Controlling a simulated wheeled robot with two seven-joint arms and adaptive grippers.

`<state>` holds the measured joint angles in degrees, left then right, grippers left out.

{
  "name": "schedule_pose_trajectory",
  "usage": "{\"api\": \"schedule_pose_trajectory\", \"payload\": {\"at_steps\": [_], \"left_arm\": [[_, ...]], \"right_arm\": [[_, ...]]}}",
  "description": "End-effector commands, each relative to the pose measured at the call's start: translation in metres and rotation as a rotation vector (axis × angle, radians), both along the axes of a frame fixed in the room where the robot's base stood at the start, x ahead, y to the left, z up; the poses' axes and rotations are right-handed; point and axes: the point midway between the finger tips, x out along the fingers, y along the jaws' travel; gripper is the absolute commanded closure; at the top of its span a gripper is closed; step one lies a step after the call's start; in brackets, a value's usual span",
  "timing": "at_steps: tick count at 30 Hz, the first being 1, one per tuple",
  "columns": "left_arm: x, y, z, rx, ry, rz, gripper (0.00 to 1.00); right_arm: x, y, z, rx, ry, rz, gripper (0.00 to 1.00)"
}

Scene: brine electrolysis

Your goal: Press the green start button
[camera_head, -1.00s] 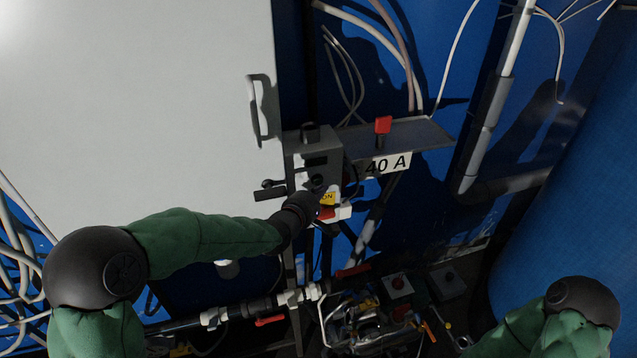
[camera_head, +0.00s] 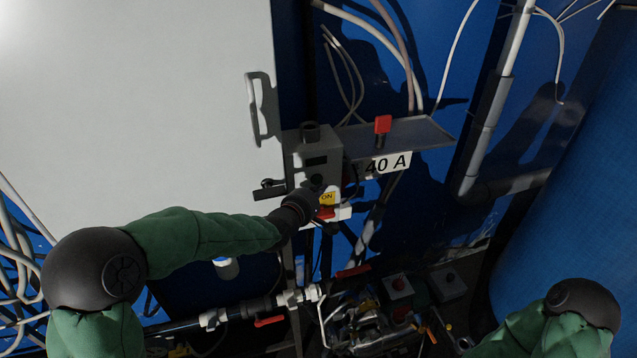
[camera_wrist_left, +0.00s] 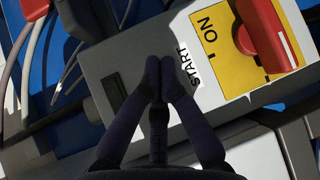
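In the head view, the left gripper (camera_head: 314,189) is at the box's lower front. No green button shows; the fingertips cover the face beside the label. I cannot tell whether they touch it. My right gripper is out of view.
A shelf (camera_head: 410,134) with a red knob (camera_head: 383,124) and a 40 A sign (camera_head: 388,164) adjoins the box at right. White pipework with red handles (camera_head: 270,321) runs below. A cluttered area with a red button box (camera_head: 398,285) lies at lower right.

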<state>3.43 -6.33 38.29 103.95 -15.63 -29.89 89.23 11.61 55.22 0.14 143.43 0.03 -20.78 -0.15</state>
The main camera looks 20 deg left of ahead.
Motion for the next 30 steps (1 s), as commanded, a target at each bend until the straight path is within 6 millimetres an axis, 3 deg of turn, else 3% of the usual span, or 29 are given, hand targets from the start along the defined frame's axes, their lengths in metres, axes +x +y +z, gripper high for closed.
{"api": "schedule_pose_trajectory", "payload": {"at_steps": [30], "left_arm": [[0.0117,0.0124,0.009,-0.001,-0.018,0.013,1.0]], "right_arm": [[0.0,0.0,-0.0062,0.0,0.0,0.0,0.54]]}}
